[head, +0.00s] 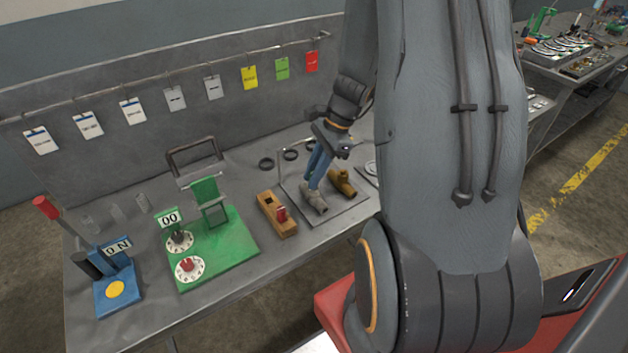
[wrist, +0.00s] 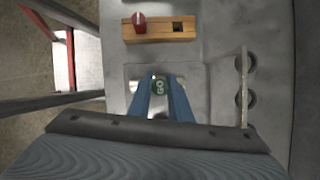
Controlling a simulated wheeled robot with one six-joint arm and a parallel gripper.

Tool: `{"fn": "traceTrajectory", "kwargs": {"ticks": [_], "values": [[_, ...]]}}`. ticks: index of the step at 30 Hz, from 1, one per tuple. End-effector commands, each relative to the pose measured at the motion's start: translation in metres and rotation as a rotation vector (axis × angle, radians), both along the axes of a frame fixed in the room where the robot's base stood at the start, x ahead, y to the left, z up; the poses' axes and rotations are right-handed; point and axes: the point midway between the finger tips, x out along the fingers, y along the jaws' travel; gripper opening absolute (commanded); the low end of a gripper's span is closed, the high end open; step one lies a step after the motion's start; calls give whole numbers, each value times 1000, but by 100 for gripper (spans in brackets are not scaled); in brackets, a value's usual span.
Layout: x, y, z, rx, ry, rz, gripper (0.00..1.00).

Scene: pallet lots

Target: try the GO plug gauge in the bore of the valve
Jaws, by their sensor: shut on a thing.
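My gripper (head: 314,182) has its blue fingers pointing down over a grey valve (head: 314,200) on a flat grey plate (head: 340,212). Parts of the grey valve show on both sides of the fingers in the wrist view (wrist: 183,84).
A wooden block (head: 277,215) holds a red-handled gauge (head: 281,213); its other hole is empty (wrist: 178,27). A thin bent rod (wrist: 243,88) and dark rings (head: 266,163) stand close behind. A green fixture with dials (head: 215,250) and a blue device (head: 117,292) are left.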

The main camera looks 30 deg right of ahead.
Motion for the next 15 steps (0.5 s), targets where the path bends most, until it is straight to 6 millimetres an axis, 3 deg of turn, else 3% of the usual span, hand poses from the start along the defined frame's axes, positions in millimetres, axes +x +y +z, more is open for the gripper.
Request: {"fn": "traceTrajectory", "kwargs": {"ticks": [15], "values": [[0, 0, 25, 0, -1, 0, 0]]}}
